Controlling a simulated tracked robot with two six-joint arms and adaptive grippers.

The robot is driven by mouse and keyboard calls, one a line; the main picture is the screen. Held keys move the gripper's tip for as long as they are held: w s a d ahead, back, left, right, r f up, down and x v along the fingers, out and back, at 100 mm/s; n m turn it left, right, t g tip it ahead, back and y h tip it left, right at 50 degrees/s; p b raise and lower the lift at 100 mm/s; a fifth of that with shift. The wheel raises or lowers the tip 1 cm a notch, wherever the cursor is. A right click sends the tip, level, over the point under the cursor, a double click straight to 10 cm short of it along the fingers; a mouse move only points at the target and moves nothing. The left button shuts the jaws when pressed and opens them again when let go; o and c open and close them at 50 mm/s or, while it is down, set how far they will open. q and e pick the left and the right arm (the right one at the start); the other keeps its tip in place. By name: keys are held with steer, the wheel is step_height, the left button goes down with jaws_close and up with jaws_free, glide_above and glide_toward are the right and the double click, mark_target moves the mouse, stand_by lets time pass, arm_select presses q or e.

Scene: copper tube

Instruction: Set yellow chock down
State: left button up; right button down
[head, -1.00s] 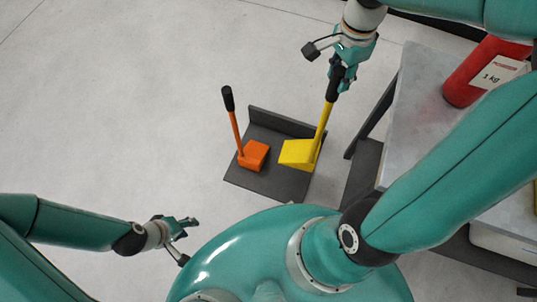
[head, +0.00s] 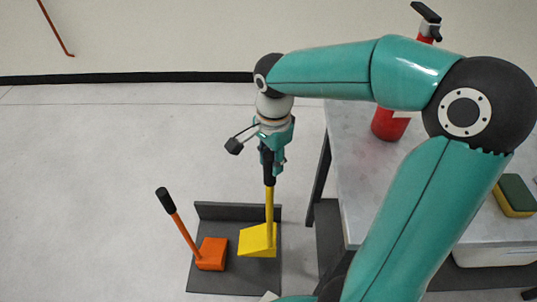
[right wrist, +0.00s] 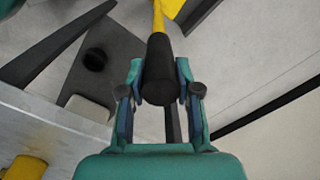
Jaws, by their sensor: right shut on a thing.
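The yellow chock (head: 258,241) is a wedge with a long yellow handle and a black grip, seen over the right part of a dark grey floor tray (head: 230,276). My right gripper (head: 270,165) is shut on the black grip at the top of the handle. In the right wrist view the black grip (right wrist: 160,72) sits between the fingers of my right gripper (right wrist: 160,88). I cannot tell whether the wedge touches the tray. The left gripper is out of view.
An orange chock (head: 211,253) with a black-ended handle stands on the tray, left of the yellow one. A grey table (head: 345,165) on the right holds a red extinguisher (head: 388,124) and a sponge (head: 514,196).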

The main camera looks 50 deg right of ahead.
mark_target(271, 195)
step_height(271, 195, down, 14)
steer(key=b, duration=0.4)
steer(key=shift+w+f, duration=0.15)
steer(key=shift+f, duration=0.1)
steer(key=c, duration=0.8)
jaws_free()
steer(key=shift+f, duration=0.1)
